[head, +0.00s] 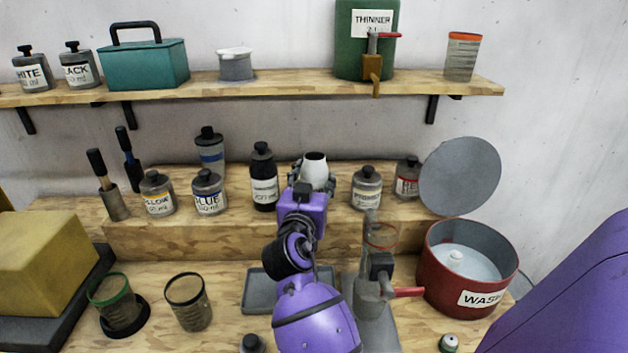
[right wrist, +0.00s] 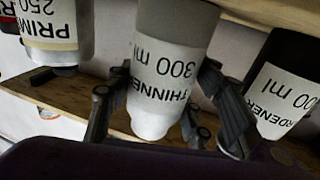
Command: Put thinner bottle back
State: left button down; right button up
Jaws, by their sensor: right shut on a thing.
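The thinner bottle (head: 315,165) shows its white top in the head view, just above the raised wooden step. In the right wrist view the grey bottle (right wrist: 168,68) appears upside down, with its "THINNER 300 ml" label facing the camera. My right gripper (head: 313,182) is shut on it, with one finger on each side, as the right wrist view (right wrist: 160,105) also shows. The bottle stands about upright between the dark hardener bottle (head: 264,178) and the primer bottle (head: 366,188). My wrist hides its base, so I cannot tell whether it touches the step. My left gripper is not in view.
The step (head: 200,236) also holds yellow, blue and red paint bottles. A grey disc (head: 459,176) leans at the right, above the red wash pot (head: 430,280). A stand (head: 370,300) with a red handle is right of my forearm. The upper shelf (head: 290,88) overhangs behind.

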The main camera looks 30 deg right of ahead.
jog(key=o, duration=1.5)
jog(key=shift+f, duration=0.1)
jog(key=shift+o, duration=0.3)
jog(key=shift+a+r, duration=0.1)
jog(key=shift+r, duration=0.2)
jog(key=b+v, duration=0.2)
jog(key=v, duration=1)
